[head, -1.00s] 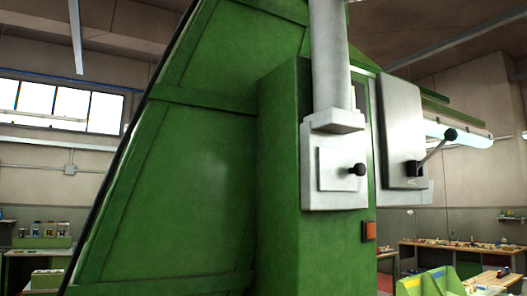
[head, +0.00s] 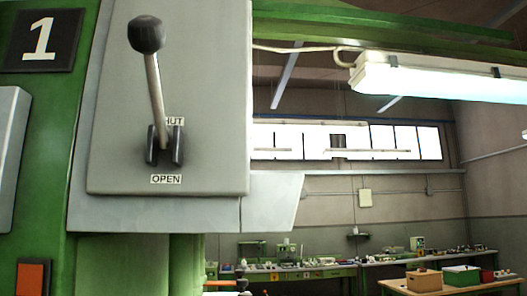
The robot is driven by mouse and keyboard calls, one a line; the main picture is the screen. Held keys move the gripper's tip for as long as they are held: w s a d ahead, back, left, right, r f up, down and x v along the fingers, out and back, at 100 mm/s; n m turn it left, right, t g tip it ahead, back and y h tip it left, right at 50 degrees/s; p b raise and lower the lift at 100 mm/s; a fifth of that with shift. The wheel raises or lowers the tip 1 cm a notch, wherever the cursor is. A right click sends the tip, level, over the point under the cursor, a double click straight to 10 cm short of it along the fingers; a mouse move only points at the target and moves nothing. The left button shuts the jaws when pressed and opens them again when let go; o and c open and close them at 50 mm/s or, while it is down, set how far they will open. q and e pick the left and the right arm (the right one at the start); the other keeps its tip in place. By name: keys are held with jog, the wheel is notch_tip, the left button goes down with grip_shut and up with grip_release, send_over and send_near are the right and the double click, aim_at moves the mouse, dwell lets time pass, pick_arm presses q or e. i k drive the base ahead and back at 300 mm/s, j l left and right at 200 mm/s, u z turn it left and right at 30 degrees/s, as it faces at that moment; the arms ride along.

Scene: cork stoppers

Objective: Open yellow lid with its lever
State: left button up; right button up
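A lever (head: 153,85) with a black ball knob and a metal rod stands on a grey panel (head: 215,110) in the head view, at the upper left. It points up and slightly left from a dark pivot bracket (head: 165,146). A partly covered label ending in "HUT" is behind the rod, and an "OPEN" label (head: 166,179) is below the bracket. The lever is on the upper side. I cannot make out a yellow lid in this view. Neither of my grippers is in view.
The panel is on a green machine with a black "1" plate (head: 41,40) and an orange button (head: 33,277). A lit lamp (head: 440,78) sticks out at upper right. Workbenches and a table with boxes (head: 424,281) stand in the background at lower right.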

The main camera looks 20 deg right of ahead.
aim_at(146, 34)
jog(key=l, duration=0.7)
jog(key=k+l, duration=0.15)
jog(key=l, duration=0.55)
jog(key=j+u, duration=0.1)
jog(key=u, duration=0.25)
jog(key=k+j+u, duration=0.1)
jog(key=u, duration=0.25)
jog(key=k+j+u, duration=0.1)
jog(key=u, duration=0.2)
jog(key=k+j+z, duration=0.1)
jog(key=j+z, duration=0.2)
